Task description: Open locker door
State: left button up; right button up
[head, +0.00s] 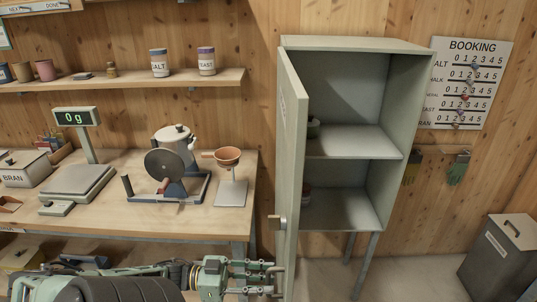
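The grey-green locker (392,150) stands against the wooden wall. Its door (291,150) is swung wide open toward me, hinged on the left side, and shows nearly edge-on. A small handle (280,221) sits low on the door. My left gripper (276,279) reaches in from the lower left, below the handle. Its fingers look spread, with a gap between them, and their tips overlap the door's lower edge in the picture. I cannot tell whether they touch it. My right gripper is out of view.
The locker's shelf (350,141) holds a dark item partly hidden by the door. Left is a workbench (110,213) with a scale (78,182), a mill (172,165) and a funnel on a stand (229,160). A grey bin (497,262) stands right; floor before the locker is clear.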

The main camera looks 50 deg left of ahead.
pick_arm(q)
jog(key=v, duration=1)
jog(key=shift+s, duration=0.15)
jog(key=shift+a+f, duration=0.1)
